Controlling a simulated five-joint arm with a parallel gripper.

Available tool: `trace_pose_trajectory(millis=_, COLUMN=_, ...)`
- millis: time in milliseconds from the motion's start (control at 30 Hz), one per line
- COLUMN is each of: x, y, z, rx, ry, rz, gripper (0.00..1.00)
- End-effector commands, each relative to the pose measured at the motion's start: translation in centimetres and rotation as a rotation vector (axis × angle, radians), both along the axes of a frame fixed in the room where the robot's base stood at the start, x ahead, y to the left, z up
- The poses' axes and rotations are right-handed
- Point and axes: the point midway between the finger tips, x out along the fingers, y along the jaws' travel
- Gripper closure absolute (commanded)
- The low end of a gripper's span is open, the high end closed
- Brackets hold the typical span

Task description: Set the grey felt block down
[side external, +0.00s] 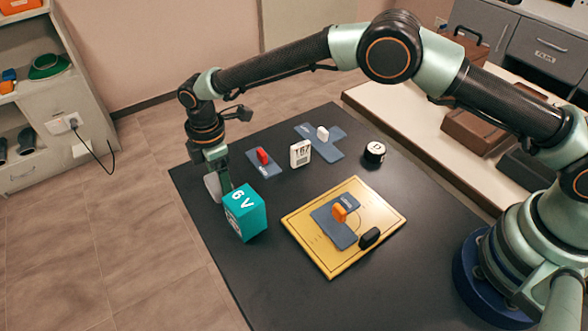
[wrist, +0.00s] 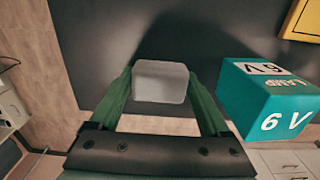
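The grey felt block (wrist: 160,81) is pale and rounded at its corners. It sits between the two green fingers of my gripper (wrist: 161,90) in the wrist view, with a finger against each side. In the side external view the block (side external: 211,187) shows partly behind my gripper (side external: 219,178), over the left part of the dark table (side external: 270,290). My gripper points down and looks shut on the block. A dark shadow lies on the table around it. I cannot tell whether the block's underside touches the table.
A teal 6 V lamp battery (side external: 245,212) stands close to the right of my gripper. A yellow board (side external: 310,240) with blue plates lies further right. Behind are a red part (side external: 262,156), a white meter (side external: 300,153) and a black round item (side external: 374,153). The table's left edge is near.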

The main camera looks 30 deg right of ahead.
Motion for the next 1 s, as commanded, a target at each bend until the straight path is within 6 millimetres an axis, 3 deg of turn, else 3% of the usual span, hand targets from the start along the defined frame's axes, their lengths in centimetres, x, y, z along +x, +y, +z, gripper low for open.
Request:
trace_pose_trajectory(millis=300, x=0.0, y=0.0, z=0.1, rx=0.000, ry=-0.001, rz=0.000, gripper=0.00)
trace_pose_trajectory(millis=433, x=0.1, y=0.0, z=1.1, rx=0.002, ry=-0.003, rz=0.000, gripper=0.00)
trace_pose_trajectory(millis=800, x=0.1, y=0.1, z=8.3, rx=0.003, ry=-0.004, rz=0.000, gripper=0.00)
trace_pose_trajectory(millis=1000, x=0.1, y=0.0, z=11.2, rx=0.002, ry=-0.003, rz=0.000, gripper=0.00)
